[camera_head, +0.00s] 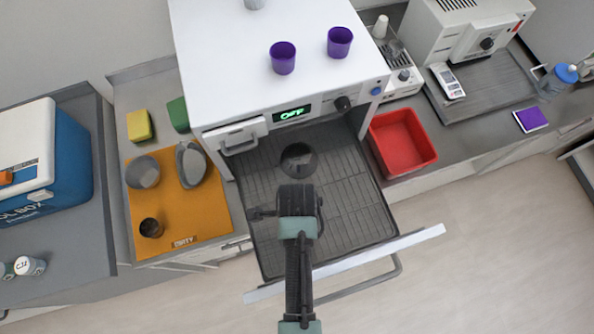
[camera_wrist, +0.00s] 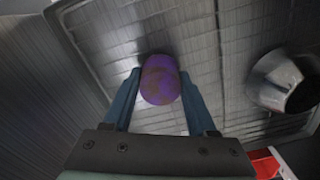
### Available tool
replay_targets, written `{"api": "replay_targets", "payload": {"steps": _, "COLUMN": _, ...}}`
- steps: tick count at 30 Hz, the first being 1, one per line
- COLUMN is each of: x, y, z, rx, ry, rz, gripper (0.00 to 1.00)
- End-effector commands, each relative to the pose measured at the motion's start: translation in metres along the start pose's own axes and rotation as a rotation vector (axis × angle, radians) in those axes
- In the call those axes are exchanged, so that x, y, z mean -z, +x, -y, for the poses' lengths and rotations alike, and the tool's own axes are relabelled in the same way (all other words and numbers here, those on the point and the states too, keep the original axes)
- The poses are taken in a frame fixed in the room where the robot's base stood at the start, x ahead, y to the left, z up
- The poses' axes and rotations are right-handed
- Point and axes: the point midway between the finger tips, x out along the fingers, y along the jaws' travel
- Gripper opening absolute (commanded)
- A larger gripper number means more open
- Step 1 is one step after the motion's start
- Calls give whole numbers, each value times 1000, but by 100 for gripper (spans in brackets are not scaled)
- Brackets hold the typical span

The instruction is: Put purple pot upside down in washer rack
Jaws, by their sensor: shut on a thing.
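The purple pot (camera_wrist: 160,82), with brownish stains, is between the two fingers of my gripper (camera_wrist: 161,88) in the wrist view. My gripper is shut on it, above the ribbed washer rack (camera_wrist: 120,25). I cannot tell whether the pot touches the rack or which way up it is. In the head view my gripper (camera_head: 297,192) hangs over the middle of the pulled-out rack (camera_head: 350,190) and hides the pot. A grey pot (camera_head: 298,158) sits in the rack beyond my gripper; it also shows at the right of the wrist view (camera_wrist: 288,82).
Two purple cups (camera_head: 283,58) (camera_head: 339,42) stand on the white washer (camera_head: 225,60), whose display reads OFF. An orange mat (camera_head: 185,222) marked DIRTY, with several grey and dark vessels, lies left. A red bin (camera_head: 402,140) is right. The drawer front (camera_head: 420,236) sticks out nearest me.

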Motion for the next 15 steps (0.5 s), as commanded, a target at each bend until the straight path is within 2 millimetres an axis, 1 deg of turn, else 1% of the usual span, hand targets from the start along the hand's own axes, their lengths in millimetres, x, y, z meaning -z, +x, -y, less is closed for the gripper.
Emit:
{"api": "replay_targets", "payload": {"steps": 6, "x": 0, "y": 3, "z": 0, "rx": 0, "ry": 0, "rz": 0, "gripper": 0}}
{"api": "replay_targets", "payload": {"steps": 7, "x": 0, "y": 3, "z": 0, "rx": 0, "ry": 0, "rz": 0, "gripper": 59}}
{"api": "replay_targets", "payload": {"steps": 9, "x": 0, "y": 2, "z": 0, "rx": 0, "ry": 0, "rz": 0, "gripper": 72}}
{"api": "replay_targets", "payload": {"steps": 12, "x": 0, "y": 2, "z": 0, "rx": 0, "ry": 0, "rz": 0, "gripper": 88}}
{"api": "replay_targets", "payload": {"steps": 15, "x": 0, "y": 2, "z": 0, "rx": 0, "ry": 0, "rz": 0, "gripper": 88}}
